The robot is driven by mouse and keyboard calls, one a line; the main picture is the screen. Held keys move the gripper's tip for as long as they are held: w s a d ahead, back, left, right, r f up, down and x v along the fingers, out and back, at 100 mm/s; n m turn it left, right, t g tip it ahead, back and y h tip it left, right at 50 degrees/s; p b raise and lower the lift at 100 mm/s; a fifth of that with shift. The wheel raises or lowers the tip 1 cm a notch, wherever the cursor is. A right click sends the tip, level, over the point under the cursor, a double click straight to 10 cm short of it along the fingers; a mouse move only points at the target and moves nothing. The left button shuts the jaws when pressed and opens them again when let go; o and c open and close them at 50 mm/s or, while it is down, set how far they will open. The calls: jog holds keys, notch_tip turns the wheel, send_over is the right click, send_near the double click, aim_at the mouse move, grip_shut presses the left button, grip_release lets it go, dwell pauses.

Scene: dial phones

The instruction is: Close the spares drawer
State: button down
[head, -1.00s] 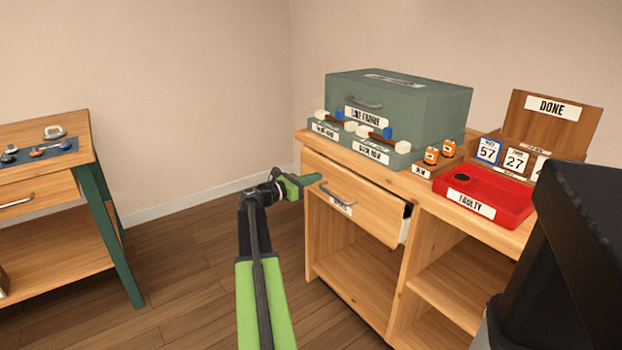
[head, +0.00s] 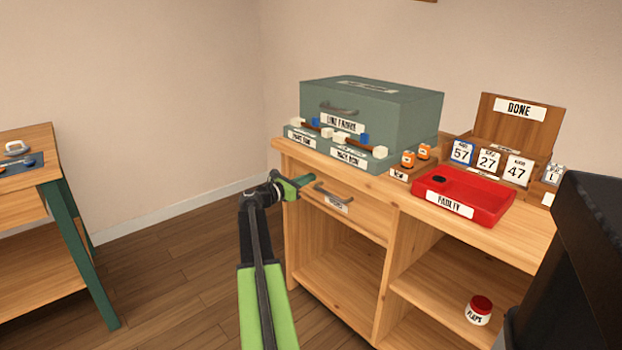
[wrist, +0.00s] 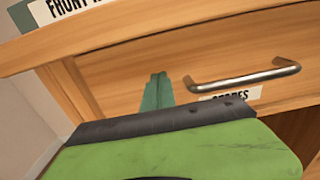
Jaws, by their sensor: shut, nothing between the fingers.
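The spares drawer (head: 358,220) sits under the left part of the wooden bench top, its front flush with the cabinet as far as I can see. It has a metal bar handle (head: 333,196) and a white label below it. In the wrist view the drawer front (wrist: 200,55) and handle (wrist: 245,78) are close up, with the label partly hidden by my gripper. My gripper (head: 307,181) is shut and empty, its tips at the drawer front left of the handle. The wrist view also shows the tips (wrist: 157,82) against or just before the wood; I cannot tell if they touch.
A teal line-finder case (head: 410,118), a red faulty tray (head: 480,190), orange items and number cards stand on the bench top. Open shelves lie below, with a red-lidded jar (head: 479,309). Another table (head: 50,180) stands left. The floor (head: 170,290) between is clear.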

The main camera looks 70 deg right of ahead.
jog(key=v, duration=1.4)
